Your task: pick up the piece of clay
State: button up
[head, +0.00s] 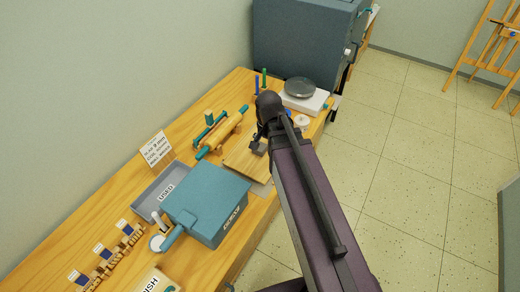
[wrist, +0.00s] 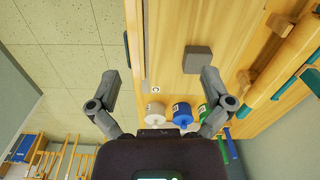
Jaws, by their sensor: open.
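A dark grey block with rounded corners, which looks like the piece of clay (wrist: 198,60), lies on a wooden board (wrist: 179,20) in the wrist view. My gripper (wrist: 160,76) is open and empty, with its two fingers spread wide. The clay lies beyond the fingertips, toward the right finger, and nothing touches it. In the head view my gripper (head: 258,143) is over the board at the table's right side. There my arm and gripper cover that spot, and I cannot tell the clay apart from the dark fingers.
A rolling pin (head: 222,132) lies left of the board. A blue box (head: 207,202) and a grey tray (head: 160,187) stand nearer. A scale (head: 302,97) stands behind, before a large dark cabinet (head: 305,40). White, blue (wrist: 181,113) and green containers stand near my gripper.

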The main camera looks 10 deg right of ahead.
jog(key=w+m, duration=0.4)
jog(key=m, duration=1.5)
send_over(260, 149)
jog(key=shift+w+a+f+b, duration=0.1)
jog(key=shift+a+f+b, duration=0.05)
jog(key=shift+f+b, duration=0.15)
jog(key=shift+f, duration=0.15)
notch_tip(260, 149, down, 8)
jog(key=b, duration=0.8)
jog(key=shift+f+b, duration=0.2)
jog(key=shift+b, duration=0.15)
jog(key=shift+f, duration=0.1)
jog(key=shift+f+b, duration=2.5)
jog(key=shift+b, duration=0.1)
